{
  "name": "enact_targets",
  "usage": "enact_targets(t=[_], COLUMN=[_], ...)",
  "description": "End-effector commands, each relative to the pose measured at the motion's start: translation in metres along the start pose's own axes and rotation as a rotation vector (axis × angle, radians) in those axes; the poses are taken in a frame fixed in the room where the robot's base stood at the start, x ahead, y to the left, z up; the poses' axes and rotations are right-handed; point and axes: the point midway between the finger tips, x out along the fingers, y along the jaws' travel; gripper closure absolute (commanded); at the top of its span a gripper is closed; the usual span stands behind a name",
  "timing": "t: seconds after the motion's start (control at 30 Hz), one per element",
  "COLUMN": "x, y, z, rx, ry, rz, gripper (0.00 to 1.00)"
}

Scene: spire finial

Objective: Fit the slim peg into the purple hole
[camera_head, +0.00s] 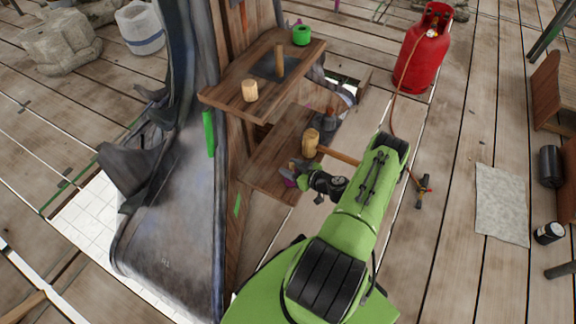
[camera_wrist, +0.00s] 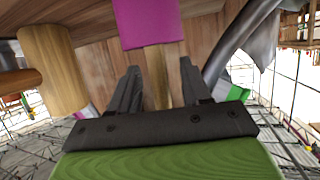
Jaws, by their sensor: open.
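My gripper (camera_head: 291,172) is at the lower wooden shelf, beside a small purple piece (camera_head: 289,183) that is mostly hidden. In the wrist view my gripper (camera_wrist: 160,76) is open. A slim wooden peg (camera_wrist: 155,72) stands between its two fingers, with a gap visible on the right side. A purple piece (camera_wrist: 155,22) meets the peg's upper end in that view; I cannot tell how far the peg goes into it. The hole itself is hidden. On the upper shelf, another slim wooden rod (camera_head: 280,62) stands upright on a dark square.
A wooden mallet (camera_head: 311,143) lies close to my gripper on the lower shelf (camera_head: 262,175). A red gas bottle (camera_head: 424,50) stands at the back right.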

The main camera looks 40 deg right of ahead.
Motion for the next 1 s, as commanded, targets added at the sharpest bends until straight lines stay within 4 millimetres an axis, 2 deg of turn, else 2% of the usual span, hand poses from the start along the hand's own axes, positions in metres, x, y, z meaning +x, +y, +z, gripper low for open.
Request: enact_targets(t=[0.1,0.3,0.47,0.57,0.67,0.77,0.87,1.0], x=[-0.036,-0.084,-0.101,-0.1,-0.09,-0.081,-0.079,-0.093], y=[0.001,0.001,0.0,0.0,-0.007,-0.026,-0.056,-0.11], z=[-0.004,-0.004,-0.003,-0.017,-0.056,-0.108,-0.16,-0.231], rx=[0.006,0.003,-0.001,-0.018,-0.053,-0.086,-0.12,-0.169], ry=[-0.002,0.0,0.001,-0.014,-0.075,-0.183,-0.318,-0.523], rz=[0.004,0.003,0.0,-0.044,-0.159,-0.295,-0.395,-0.448], gripper=[0.52,0.52,0.52,0.52,0.52,0.52,0.52,0.52])
